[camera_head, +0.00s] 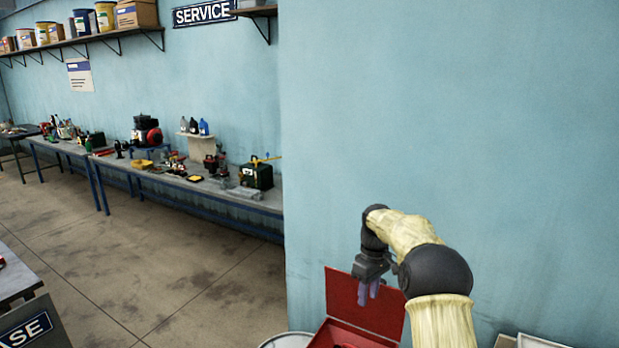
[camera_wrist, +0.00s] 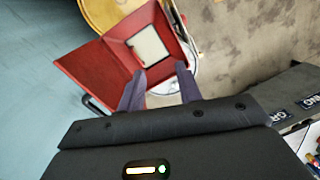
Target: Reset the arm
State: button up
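My arm is raised and bent at the right of the head view, in front of the blue wall. My gripper (camera_head: 368,291) points down above a red box (camera_head: 340,333), whose red lid stands open behind. In the wrist view, my gripper (camera_wrist: 161,68) has its two dark fingers apart, with nothing between them. The red box (camera_wrist: 120,30) lies beyond the fingertips, with a pale panel inside. Its lid (camera_wrist: 85,75) is folded out to the left. In the head view, most of the box is cut off by the bottom edge.
The blue wall (camera_head: 470,130) is close beside my arm. A white round rim (camera_head: 285,342) is left of the box. A long workbench (camera_head: 235,190) with tools runs along the far wall. A dark labelled panel (camera_head: 35,330) stands lower left. The floor (camera_head: 150,260) between is clear.

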jog(key=s+f+m+t+b, duration=0.2)
jog(key=s+f+m+b, duration=0.2)
jog(key=s, duration=1.1)
jog(key=s+f+m+t+b, duration=0.1)
jog(key=s+f+m+b, duration=0.2)
jog(key=s, duration=1.3)
notch_tip(320, 180, down, 2)
jog(key=shift+f+m+t+h+b, duration=0.1)
jog(key=shift+m+t+h+b, duration=0.25)
jog(key=shift+m, duration=0.55)
jog(key=shift+s, duration=0.1)
jog(key=shift+a, duration=0.1)
